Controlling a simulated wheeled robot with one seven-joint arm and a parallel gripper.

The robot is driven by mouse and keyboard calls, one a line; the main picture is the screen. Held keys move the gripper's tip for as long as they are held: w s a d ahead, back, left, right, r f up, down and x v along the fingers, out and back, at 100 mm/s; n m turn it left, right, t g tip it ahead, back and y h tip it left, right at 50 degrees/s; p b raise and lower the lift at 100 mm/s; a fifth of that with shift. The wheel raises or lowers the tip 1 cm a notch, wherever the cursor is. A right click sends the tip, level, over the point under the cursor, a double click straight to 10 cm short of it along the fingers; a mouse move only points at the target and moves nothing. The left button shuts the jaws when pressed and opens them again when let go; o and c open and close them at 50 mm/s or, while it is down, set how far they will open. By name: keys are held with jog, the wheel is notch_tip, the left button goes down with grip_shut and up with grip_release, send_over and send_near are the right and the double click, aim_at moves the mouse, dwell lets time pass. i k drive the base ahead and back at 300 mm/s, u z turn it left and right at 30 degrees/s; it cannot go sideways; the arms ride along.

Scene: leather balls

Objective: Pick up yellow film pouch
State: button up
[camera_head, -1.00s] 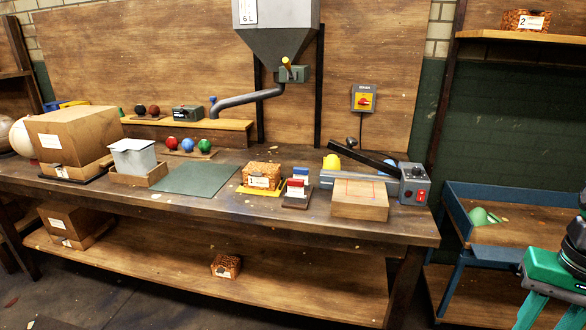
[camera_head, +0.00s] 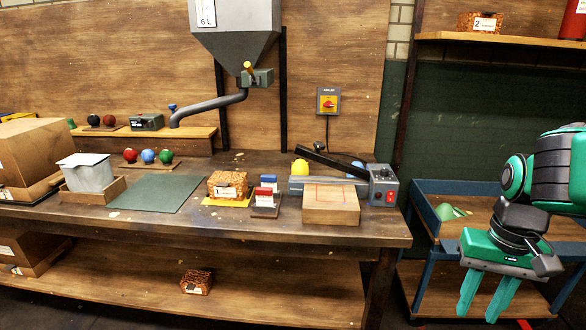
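A flat yellow piece (camera_head: 240,202) also lies under the patterned box (camera_head: 228,184). My gripper (camera_head: 478,312) hangs at the lower right, in front of the blue cart, with its green fingers pointing down. The fingers are apart with nothing between them. It is well to the right of the yellow thing and touches nothing that I can see.
A wooden block (camera_head: 331,207) stands in front of the sealer, whose dark lever (camera_head: 330,162) slants up leftward. A blue thing (camera_head: 357,168) is behind the sealer. A blue cart (camera_head: 424,238) holds a green piece (camera_head: 448,212). The green mat (camera_head: 157,193) is bare.

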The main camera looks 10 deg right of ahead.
aim_at(299, 167)
jog(key=i, duration=0.85)
jog(key=z, duration=0.05)
